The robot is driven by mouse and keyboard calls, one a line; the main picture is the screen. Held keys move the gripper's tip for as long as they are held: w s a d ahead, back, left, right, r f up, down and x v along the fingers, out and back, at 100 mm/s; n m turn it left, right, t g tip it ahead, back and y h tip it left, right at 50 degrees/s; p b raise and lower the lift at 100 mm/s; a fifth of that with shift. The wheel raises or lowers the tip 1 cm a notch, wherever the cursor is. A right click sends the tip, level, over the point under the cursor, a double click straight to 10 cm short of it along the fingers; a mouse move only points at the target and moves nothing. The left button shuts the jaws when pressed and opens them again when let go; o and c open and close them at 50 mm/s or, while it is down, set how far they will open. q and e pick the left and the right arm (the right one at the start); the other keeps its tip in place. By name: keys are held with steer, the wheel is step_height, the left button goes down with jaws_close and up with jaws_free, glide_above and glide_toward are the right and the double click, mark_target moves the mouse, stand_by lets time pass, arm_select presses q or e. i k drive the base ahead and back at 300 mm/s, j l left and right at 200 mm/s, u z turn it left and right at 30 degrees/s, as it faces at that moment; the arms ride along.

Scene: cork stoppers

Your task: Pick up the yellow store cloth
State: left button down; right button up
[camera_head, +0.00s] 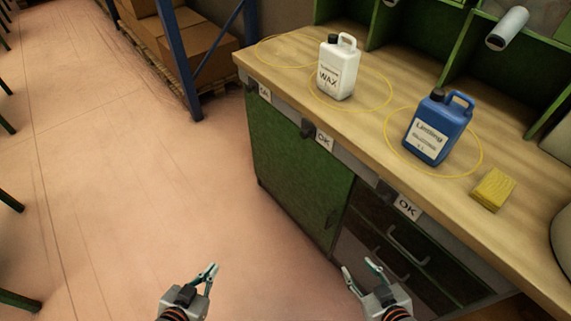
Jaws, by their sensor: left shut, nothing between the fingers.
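The yellow store cloth (493,189) lies folded on the wooden counter at the right, near its front edge. My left gripper (212,267) is at the lower left, in front of the pink floor. It is shut and empty, far from the cloth. My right gripper (358,265) is at the bottom centre, in front of the cabinet, with its fingers apart and nothing between them. It is below and left of the cloth, well apart from it.
A blue jug (429,132) stands left of the cloth and a white wax jug (338,72) farther left, each inside a yellow ring. A pale rounded object is cut off at the right edge. The counter's front edge (440,216) lies between my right gripper and the cloth.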

mark_target(494, 188)
steer(key=l+z, duration=0.2)
steer(key=z, duration=0.2)
steer(key=k+l+z, duration=0.1)
steer(key=l+z, duration=0.15)
steer(key=z, duration=0.15)
steer(key=l+z, duration=0.2)
steer(key=z, duration=0.2)
